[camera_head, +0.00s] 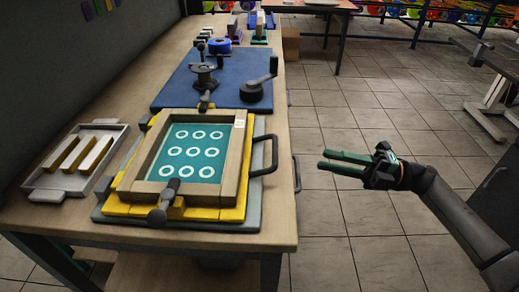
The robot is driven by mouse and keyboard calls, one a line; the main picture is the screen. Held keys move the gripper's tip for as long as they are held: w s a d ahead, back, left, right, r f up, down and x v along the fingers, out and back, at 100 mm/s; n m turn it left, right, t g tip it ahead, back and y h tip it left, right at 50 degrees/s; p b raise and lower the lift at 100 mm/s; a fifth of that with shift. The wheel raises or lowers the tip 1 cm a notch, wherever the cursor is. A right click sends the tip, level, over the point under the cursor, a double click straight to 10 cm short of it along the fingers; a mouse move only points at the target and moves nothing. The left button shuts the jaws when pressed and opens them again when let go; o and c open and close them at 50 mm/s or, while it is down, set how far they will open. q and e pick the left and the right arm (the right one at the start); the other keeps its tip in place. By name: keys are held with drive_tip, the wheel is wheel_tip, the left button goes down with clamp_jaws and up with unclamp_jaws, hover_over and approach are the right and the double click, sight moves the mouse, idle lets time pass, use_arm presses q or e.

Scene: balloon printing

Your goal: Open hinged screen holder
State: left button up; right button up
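The hinged screen holder (240,180) lies flat on the wooden bench, its wooden frame around a teal screen (189,153) with several white rings. The frame rests down on a yellow base (128,208). A dark handle (267,156) sticks out from its right side. A dark knob (157,216) is at its front edge and a hinge-like fitting (205,101) at its back. My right gripper (335,161) is over the floor right of the bench, apart from the handle, its two green fingers pointing left with a gap between them. My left gripper is not in view.
A tray with wooden strips (55,192) sits left of the holder. A blue mat (180,88) with a crank device (257,90) lies behind it. A blue tape roll (219,46) is farther back. The tiled floor right of the bench is clear around my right gripper.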

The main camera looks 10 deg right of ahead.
sight(275, 148)
drive_tip(key=shift+n, duration=0.3)
drive_tip(key=p+x, duration=0.1)
drive_tip(key=x, duration=1.1)
drive_tip(key=shift+a, duration=0.25)
drive_tip(key=shift+c, duration=0.2)
clamp_jaws()
idle(0.6)
